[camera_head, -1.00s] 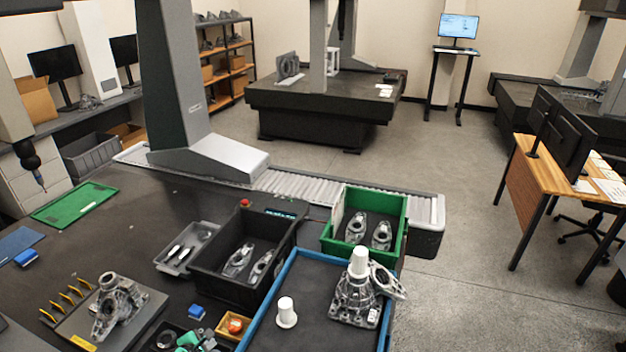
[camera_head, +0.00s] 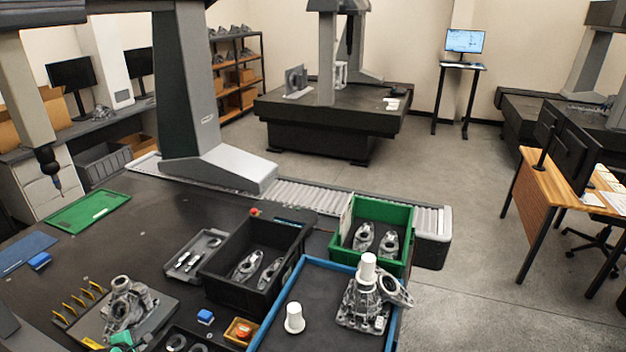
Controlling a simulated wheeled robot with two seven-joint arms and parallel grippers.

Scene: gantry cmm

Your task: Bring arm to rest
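Neither of my grippers can be made out in the head view, and no arm of mine shows clearly. The dark granite table (camera_head: 150,232) fills the lower left. A blue-rimmed tray (camera_head: 282,301) at the bottom middle holds a grey metal casting (camera_head: 362,303) with a white cylinder (camera_head: 368,268) on top, and a separate white peg (camera_head: 294,318). A black bin (camera_head: 226,278) and a green bin (camera_head: 402,214) each hold two metal parts. Another casting (camera_head: 126,308) sits on a plate at the lower left.
A gantry column (camera_head: 187,90) stands on the table, and a probe (camera_head: 50,165) hangs at the left. A roller conveyor (camera_head: 310,196) runs behind the bins. A wooden desk (camera_head: 535,195) with monitors stands right. The floor between is clear.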

